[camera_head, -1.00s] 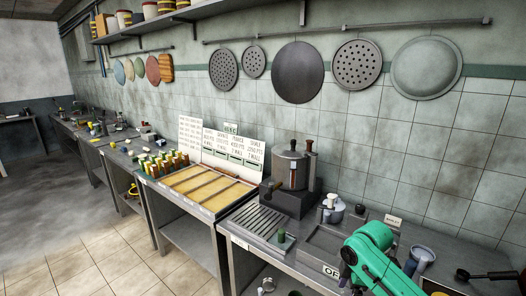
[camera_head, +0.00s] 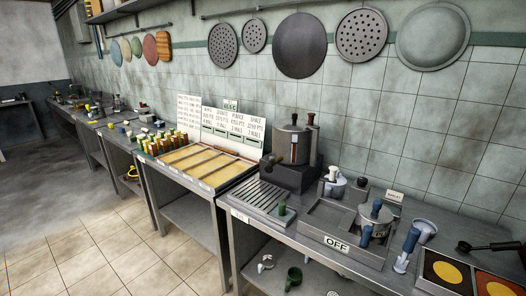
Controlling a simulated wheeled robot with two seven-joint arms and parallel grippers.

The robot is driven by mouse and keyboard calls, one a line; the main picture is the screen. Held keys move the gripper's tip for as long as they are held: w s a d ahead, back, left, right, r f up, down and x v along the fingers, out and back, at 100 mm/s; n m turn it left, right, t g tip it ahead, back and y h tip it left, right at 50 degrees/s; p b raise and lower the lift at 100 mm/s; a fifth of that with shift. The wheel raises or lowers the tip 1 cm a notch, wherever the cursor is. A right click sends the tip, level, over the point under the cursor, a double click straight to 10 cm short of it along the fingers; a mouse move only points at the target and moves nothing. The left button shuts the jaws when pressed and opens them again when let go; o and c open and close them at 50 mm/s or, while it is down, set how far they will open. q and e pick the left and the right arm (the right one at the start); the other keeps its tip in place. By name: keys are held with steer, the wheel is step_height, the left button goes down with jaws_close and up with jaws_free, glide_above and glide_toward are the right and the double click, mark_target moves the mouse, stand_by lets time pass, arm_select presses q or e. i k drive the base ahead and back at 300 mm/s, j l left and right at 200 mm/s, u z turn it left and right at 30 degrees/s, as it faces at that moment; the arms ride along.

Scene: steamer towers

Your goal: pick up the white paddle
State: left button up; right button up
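I cannot make out a clearly white paddle. Several round paddles hang on the far left wall: a pale bluish one (camera_head: 115,52), a yellowish one (camera_head: 126,49), a pale greenish one (camera_head: 136,47), a red one (camera_head: 149,48) and a wooden one (camera_head: 163,46). They are small, so their exact colours are hard to tell. A pale tool with a blue handle (camera_head: 408,247) stands on the near counter, right of the OFF sign; its lower part is small and its shape unclear. Neither of my grippers is in view.
A steel counter (camera_head: 300,237) runs along the tiled wall with a large pot (camera_head: 291,141), a small pot (camera_head: 374,221) and an OFF sign (camera_head: 337,245). A black-handled ladle (camera_head: 490,246) lies at right. Perforated discs hang above. The tiled floor (camera_head: 150,255) at left is clear.

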mark_target(400, 265)
steer(key=z, duration=1.25)
